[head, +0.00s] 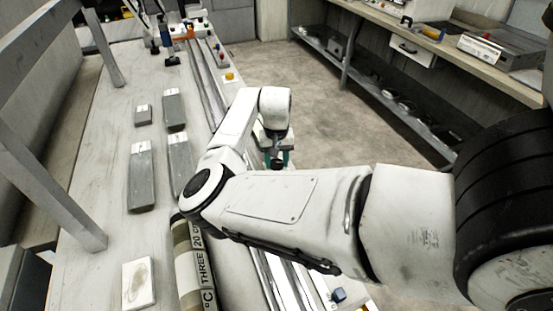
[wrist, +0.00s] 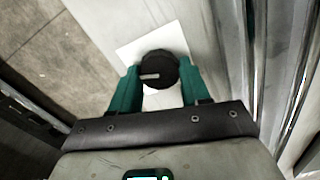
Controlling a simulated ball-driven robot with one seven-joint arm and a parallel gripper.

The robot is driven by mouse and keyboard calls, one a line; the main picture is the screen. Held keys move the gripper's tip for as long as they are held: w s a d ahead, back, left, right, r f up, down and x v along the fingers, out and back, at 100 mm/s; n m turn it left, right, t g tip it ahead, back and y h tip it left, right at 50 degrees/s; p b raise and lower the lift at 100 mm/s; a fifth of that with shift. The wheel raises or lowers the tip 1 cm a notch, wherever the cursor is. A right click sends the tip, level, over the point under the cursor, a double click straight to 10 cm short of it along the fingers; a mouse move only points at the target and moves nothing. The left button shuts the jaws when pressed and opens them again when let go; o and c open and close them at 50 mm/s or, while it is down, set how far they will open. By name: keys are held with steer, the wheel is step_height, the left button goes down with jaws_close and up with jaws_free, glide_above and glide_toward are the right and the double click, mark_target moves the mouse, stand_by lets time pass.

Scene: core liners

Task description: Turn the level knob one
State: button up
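In the wrist view a round black knob (wrist: 157,69) with a pale pointer line sits on a white square plate (wrist: 128,51). The line points roughly left. My gripper (wrist: 160,75) has a teal finger close on each side of the knob. I cannot tell whether both fingers touch it or a thin gap remains. In the head view my gripper (head: 279,158) points down beyond my forearm at the bench's right edge, and the knob is hidden there. No label on the knob is readable.
The bench (head: 105,90) holds several grey core trays (head: 142,175), a labelled tube (head: 190,262) and a white square block (head: 138,283). Metal rails (head: 205,80) run along its right side. A yellow button (head: 229,77) and a blue knob (head: 339,295) sit along that edge. Floor (head: 335,110) lies to the right.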

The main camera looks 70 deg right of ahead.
mark_target(277, 162)
steer(key=c, duration=0.5)
steer(key=shift+s+r+m+p, duration=0.1)
steer(key=shift+r+m+p, duration=0.05)
steer(key=shift+m+p, duration=0.65)
steer(key=shift+c, duration=0.2)
steer(key=shift+m+p, duration=0.3)
steer(key=shift+m, duration=1.4)
steer(key=o, duration=1.1)
steer(key=shift+c, duration=0.2)
step_height(277, 162, up, 11)
steer(key=shift+f+b, duration=0.2)
steer(key=shift+b, duration=0.1)
